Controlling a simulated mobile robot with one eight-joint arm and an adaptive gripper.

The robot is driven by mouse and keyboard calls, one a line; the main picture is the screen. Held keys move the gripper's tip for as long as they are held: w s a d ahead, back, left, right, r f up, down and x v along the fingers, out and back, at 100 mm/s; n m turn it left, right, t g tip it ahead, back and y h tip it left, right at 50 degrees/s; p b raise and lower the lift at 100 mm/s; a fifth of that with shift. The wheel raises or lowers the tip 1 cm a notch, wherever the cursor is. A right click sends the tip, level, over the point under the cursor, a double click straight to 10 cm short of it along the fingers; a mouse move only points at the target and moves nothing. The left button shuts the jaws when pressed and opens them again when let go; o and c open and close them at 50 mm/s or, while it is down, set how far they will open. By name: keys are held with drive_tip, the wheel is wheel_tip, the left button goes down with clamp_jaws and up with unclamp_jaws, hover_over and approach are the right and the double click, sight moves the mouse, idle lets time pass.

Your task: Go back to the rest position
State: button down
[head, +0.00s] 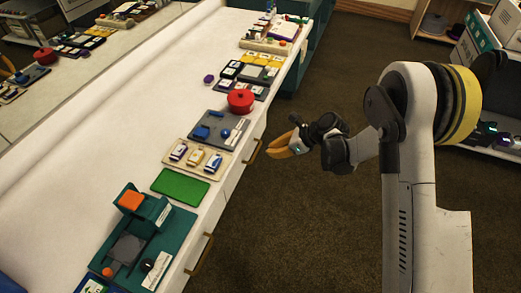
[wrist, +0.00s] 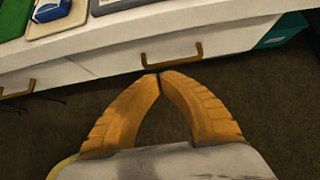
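My gripper (head: 272,147) hangs in the air beside the long white counter (head: 90,130), over the brown floor. In the wrist view its two orange fingers (wrist: 159,76) meet at the tips, with only an open arch between them, so it is shut and holds nothing. Below the tips the wrist view shows the dark floor, and the counter's front edge lies beyond. The arm reaches out from the right in the head view, with the gripper pointing left toward the counter.
On the counter stand a red pot (head: 241,101), a green mat (head: 180,185), a beige tray (head: 180,164) and a teal stand (head: 175,232). A drawer handle (head: 251,152) juts from the counter front close to my gripper. Shelves (head: 490,135) stand at right. The floor between is clear.

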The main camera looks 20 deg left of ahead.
drive_tip(key=shift+p+v, duration=0.35)
drive_tip(key=shift+v, duration=1.3)
drive_tip(key=s+d+r+n+t+h, duration=0.2)
drive_tip(key=s+d+r+n, duration=0.15)
drive_tip(key=d+r, duration=0.5)
drive_tip(key=s+d+r+n+t+h, duration=0.2)
drive_tip(key=d+r+n, duration=0.35)
drive_tip(key=r, duration=0.55)
drive_tip(key=s+d+r+n+t+h, duration=0.1)
drive_tip(key=s+d+r+n+h, duration=0.1)
drive_tip(key=s+d+n, duration=0.3)
drive_tip(key=s+d+r+n+t+h, duration=0.1)
drive_tip(key=s+d+r+n+h, duration=0.2)
drive_tip(key=s+d, duration=0.8)
drive_tip(key=shift+s+d+r+n+t, duration=0.3)
drive_tip(key=shift+s+d+r+n, duration=0.05)
drive_tip(key=shift+s+n, duration=0.5)
